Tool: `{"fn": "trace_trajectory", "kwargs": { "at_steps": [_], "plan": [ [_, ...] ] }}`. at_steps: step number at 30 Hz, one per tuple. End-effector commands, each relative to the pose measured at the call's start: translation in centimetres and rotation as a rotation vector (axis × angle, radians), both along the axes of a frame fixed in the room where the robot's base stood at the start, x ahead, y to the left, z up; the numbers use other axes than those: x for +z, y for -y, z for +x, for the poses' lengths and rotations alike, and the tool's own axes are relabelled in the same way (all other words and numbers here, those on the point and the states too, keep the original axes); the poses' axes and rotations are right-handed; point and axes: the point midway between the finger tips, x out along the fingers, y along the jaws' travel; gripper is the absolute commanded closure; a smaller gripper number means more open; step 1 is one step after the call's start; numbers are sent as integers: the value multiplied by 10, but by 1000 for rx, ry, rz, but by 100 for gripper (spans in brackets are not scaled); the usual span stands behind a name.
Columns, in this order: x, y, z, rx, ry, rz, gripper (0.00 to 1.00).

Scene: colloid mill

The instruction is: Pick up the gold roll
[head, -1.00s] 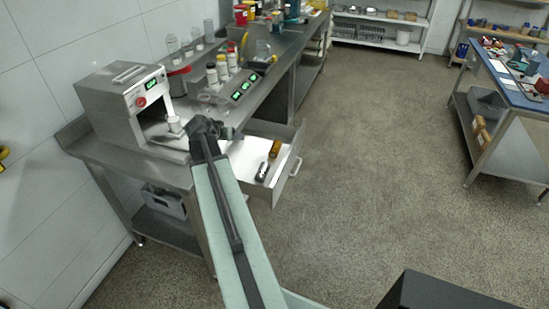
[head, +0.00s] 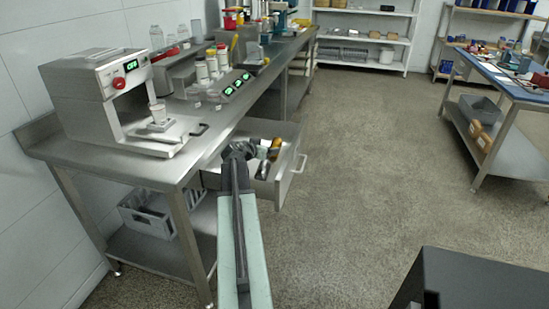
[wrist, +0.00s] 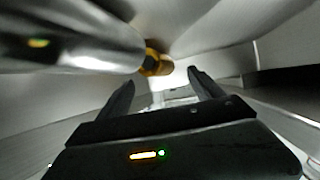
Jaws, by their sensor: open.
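The gold roll (head: 274,149) lies in the open drawer (head: 287,170) below the bench. In the wrist view the gold roll (wrist: 155,63) shows just beyond my gripper (wrist: 160,79), near the middle of the gap between the fingertips. The fingers are apart with nothing between them. A silver cylinder (wrist: 70,45) fills the upper left of that view and hides part of the roll's surroundings. In the head view my gripper (head: 245,150) is over the drawer's left part, left of the roll, and its fingers are hard to make out.
A machine (head: 97,98) with a white cup (head: 157,112) stands on the steel bench left of the drawer. A blue-topped table (head: 500,75) is at right. The floor between is clear.

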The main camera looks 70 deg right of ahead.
Motion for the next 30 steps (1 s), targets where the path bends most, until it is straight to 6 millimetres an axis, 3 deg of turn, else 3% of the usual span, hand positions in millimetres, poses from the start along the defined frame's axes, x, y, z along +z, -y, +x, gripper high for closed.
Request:
{"fn": "trace_trajectory", "kwargs": {
  "at_steps": [3,8,16,23,26,30],
  "plan": [
    [-9,19,-9,-11,0,0,24],
    [-9,27,-17,-20,0,1,24],
    [-25,71,-27,-30,0,1,24],
    [-24,75,-29,-28,0,1,24],
    [-24,74,-29,-28,0,1,46],
    [-24,74,-29,-29,0,2,85]
  ]
}}
